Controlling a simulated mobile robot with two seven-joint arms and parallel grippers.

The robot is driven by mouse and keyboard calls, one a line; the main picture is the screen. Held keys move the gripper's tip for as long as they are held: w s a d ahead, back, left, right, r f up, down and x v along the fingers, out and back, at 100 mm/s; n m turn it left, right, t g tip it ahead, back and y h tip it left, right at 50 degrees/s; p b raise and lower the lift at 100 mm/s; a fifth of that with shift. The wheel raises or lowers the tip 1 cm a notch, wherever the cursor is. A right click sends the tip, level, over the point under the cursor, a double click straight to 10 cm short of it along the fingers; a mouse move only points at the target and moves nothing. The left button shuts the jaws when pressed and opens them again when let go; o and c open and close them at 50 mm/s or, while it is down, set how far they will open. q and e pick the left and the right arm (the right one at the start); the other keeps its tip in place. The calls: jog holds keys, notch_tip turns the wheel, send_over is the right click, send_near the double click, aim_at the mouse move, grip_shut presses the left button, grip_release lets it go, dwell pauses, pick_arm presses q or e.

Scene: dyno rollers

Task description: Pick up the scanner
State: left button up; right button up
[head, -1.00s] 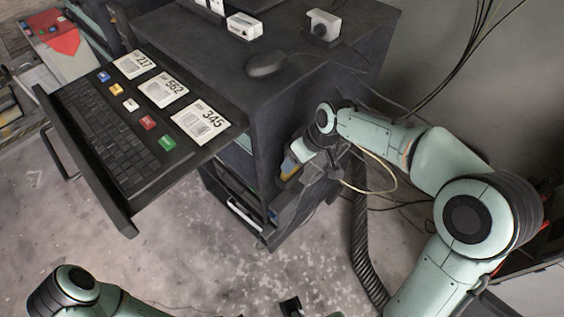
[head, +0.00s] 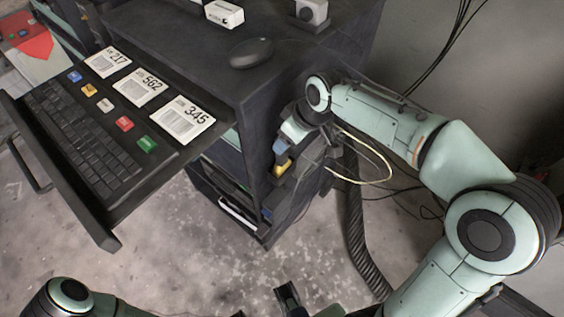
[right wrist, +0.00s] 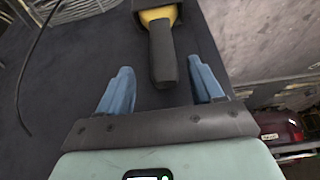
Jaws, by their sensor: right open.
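The scanner (right wrist: 163,55) is black and yellow. In the right wrist view its dark handle points down toward my right gripper (right wrist: 160,66), and its yellow part sits in a dark holder at the top. The gripper's two blue fingers are open, one on each side of the handle, with gaps between. In the head view my right gripper (head: 280,149) is at the side of the dark cabinet, and a yellow bit of the scanner (head: 283,166) shows beside it. The rest is hidden by the gripper and wrist.
The dark cabinet (head: 262,105) has a mouse (head: 251,53) on top and a pulled-out keyboard tray (head: 103,236) with number cards (head: 182,120). Cables (head: 360,150) and a ribbed hose (head: 362,240) hang near my right arm. Floor (head: 190,265) in front is clear.

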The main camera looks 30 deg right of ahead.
aim_at(282, 157)
jog(key=x, duration=0.4)
jog(key=shift+w+a+f, duration=0.25)
jog(key=shift+a+f, duration=0.05)
grip_shut()
jog(key=shift+r, duration=0.1)
jog(key=shift+r, duration=0.15)
